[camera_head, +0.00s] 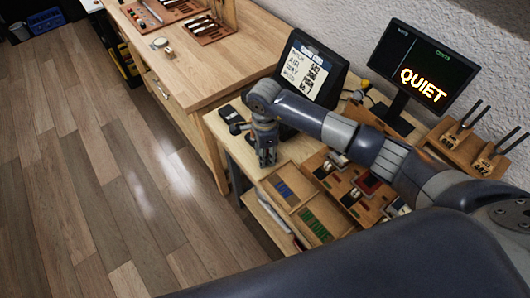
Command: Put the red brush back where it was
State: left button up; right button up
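I cannot clearly make out a red brush in this view. A small dark red item (369,183) sits in the wooden organizer (318,167) on the low bench, partly behind my arm; I cannot tell what it is. My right arm reaches in from the right. My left gripper is out of view.
A wooden workbench (205,65) with tool trays (207,29) stands at the upper left. A tilted screen (311,68), a monitor reading "QUIET" (423,72) and a wooden stand with upright prongs (462,143) line the wall. Trays with blue (286,189) and green pieces (318,222) lie in front. The floor at left is clear.

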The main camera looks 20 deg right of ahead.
jog(key=shift+r, duration=0.1)
jog(key=shift+r, duration=0.2)
notch_tip(320, 180, up, 11)
jog(key=b, duration=0.3)
jog(key=shift+f, duration=0.15)
jog(key=shift+r+b, duration=0.3)
jog(key=shift+r, duration=0.2)
jog(key=shift+f, duration=0.1)
